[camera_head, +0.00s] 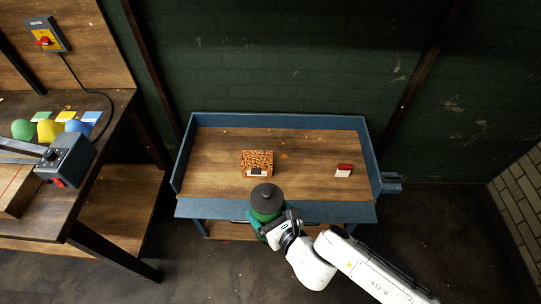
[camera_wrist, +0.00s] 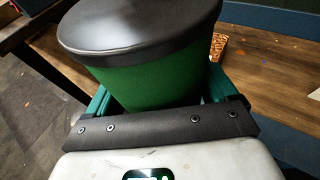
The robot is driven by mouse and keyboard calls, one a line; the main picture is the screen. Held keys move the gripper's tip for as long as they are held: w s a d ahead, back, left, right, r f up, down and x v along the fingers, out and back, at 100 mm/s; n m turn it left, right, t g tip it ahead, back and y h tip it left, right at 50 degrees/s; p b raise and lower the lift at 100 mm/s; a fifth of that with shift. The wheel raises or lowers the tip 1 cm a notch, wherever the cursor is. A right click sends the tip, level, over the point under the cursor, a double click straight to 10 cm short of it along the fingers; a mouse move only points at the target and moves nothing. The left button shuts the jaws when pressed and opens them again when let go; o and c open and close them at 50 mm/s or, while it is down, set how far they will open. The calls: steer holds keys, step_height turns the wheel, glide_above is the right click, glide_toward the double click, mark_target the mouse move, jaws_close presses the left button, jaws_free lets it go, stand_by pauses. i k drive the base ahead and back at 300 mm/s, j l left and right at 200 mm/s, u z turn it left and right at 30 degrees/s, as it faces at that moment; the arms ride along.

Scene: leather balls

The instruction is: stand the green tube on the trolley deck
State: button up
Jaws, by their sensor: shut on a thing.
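The green tube (camera_head: 266,203) has a black round lid and is upright in my gripper (camera_head: 268,226). In the wrist view the green tube (camera_wrist: 150,82) fills the space between the two teal fingers, which close on its sides. The trolley deck (camera_head: 215,160) is a brown wooden surface with a blue rim. In the head view the tube and gripper overlap the deck's near blue edge. The tube's lower end is hidden, so I cannot tell its height above the deck.
On the deck are an orange-and-black patterned block (camera_head: 257,157) and a small red-and-white box (camera_head: 344,170). Bare deck lies between and around them. A workbench (camera_head: 95,207) with green, yellow and blue rounded objects stands at the left. A dark green wall is behind the trolley.

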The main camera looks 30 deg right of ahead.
mark_target(299, 153)
steer(key=i+l, duration=0.15)
steer(key=l, duration=0.15)
steer(key=i+l+u, duration=0.15)
steer(key=l, duration=0.15)
steer(key=i+l, duration=0.15)
steer(key=l, duration=0.2)
steer(key=i+l+u, duration=0.15)
steer(key=l, duration=0.15)
steer(key=k+l+u, duration=0.1)
steer(key=l, duration=0.45)
steer(key=l+u, duration=0.1)
steer(key=l, duration=0.45)
steer(key=k+l+u, duration=0.1)
steer(key=l, duration=0.45)
steer(key=k, duration=0.1)
